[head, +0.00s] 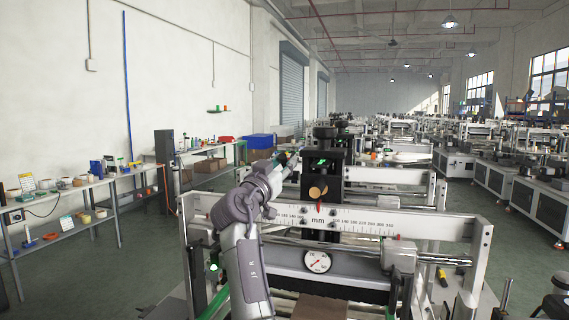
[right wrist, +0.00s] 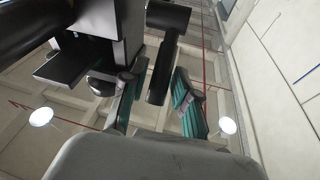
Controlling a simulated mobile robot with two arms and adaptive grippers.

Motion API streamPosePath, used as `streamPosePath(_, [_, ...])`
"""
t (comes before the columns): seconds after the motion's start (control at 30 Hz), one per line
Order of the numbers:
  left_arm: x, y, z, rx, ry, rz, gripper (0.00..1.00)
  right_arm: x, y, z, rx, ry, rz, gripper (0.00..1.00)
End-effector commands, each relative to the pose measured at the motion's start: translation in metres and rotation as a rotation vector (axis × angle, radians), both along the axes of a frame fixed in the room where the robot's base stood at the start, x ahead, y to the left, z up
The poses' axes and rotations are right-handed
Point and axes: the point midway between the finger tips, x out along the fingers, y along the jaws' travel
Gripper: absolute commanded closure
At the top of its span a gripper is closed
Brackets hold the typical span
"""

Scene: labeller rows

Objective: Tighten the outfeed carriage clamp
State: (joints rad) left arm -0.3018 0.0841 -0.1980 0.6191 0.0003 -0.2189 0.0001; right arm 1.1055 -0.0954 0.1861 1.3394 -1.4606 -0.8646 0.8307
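The outfeed carriage (head: 337,172) is a black block on the silver crossbeam with the mm scale. It has a dark round knob (head: 325,132) on top, a tan round end on its front and a red pointer below. My right gripper (head: 288,159) is at the carriage's left side, small and partly hidden by my wrist. In the right wrist view it is open (right wrist: 160,78), its teal-padded fingers on either side of a black cylindrical bar (right wrist: 161,72), seemingly part of the clamp. Gaps show beside the bar; contact is unclear. My left gripper is not in view.
The scale beam (head: 365,222) runs across the front, with a round dial gauge (head: 317,261) below it. A brown box (head: 320,307) lies under the gauge. Shelves with small items stand along the left wall. More machines fill the right and back.

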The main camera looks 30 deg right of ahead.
Motion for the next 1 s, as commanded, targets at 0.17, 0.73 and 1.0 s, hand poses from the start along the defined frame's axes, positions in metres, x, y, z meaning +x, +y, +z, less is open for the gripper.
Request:
streamPosePath(0.17, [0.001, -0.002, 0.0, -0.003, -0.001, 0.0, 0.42, -0.015, 0.028, -0.011, 0.001, 0.002, 0.003, 0.7])
streamPosePath(0.73, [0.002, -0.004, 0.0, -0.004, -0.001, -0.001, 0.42, -0.054, 0.092, -0.031, 0.0, 0.001, 0.0, 0.7])
streamPosePath(1.0, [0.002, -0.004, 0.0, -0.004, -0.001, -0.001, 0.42, -0.054, 0.092, -0.032, 0.001, 0.001, -0.001, 0.7])
